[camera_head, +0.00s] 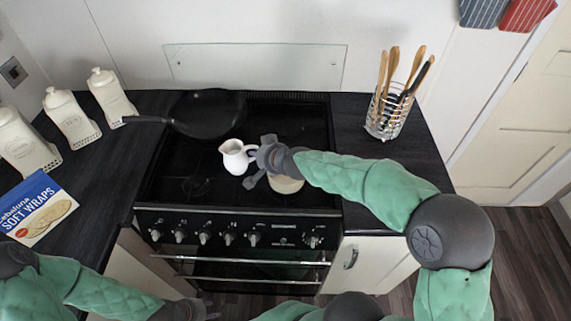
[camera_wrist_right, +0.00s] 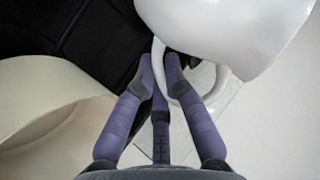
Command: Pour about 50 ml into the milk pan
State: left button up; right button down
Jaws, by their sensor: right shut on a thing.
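A small white jug (camera_head: 236,158) is over the hob in the head view and looks about upright. My right gripper (camera_head: 262,158) is shut on its handle. In the wrist view my right gripper's fingers (camera_wrist_right: 163,85) close around the handle below the white jug body (camera_wrist_right: 225,30). The cream milk pan (camera_head: 286,185) is on the hob, just right of the jug, partly hidden under my right gripper and forearm. Its pale curved side fills the left of the wrist view (camera_wrist_right: 40,115). No liquid stream shows. My left gripper (camera_head: 197,309) is low at the picture's bottom edge, its fingers unclear.
A black frying pan (camera_head: 207,115) sits at the hob's back left. A wire utensil holder (camera_head: 388,118) stands on the right counter. White canisters (camera_head: 70,120) and a soft wraps packet (camera_head: 38,208) are on the left counter. The hob's front left is clear.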

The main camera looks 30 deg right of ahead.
jog(key=w+d+r+n+g+y+b, duration=0.1)
jog(key=d+n+y+b, duration=0.15)
jog(key=d, duration=0.55)
jog(key=w+d+r+n+g+y+b, duration=0.15)
jog(key=d+b, duration=0.25)
jog(key=d, duration=0.4)
jog(key=s+d+f+n+b, duration=0.1)
jog(key=d, duration=0.2)
jog(key=s+d+f+n+y+b, duration=0.1)
jog(key=d, duration=0.2)
jog(key=s+d+f+y+b, duration=0.1)
jog(key=s+d+f, duration=0.1)
jog(key=d, duration=0.1)
jog(key=shift+n, duration=0.4)
jog(key=shift+a, duration=0.1)
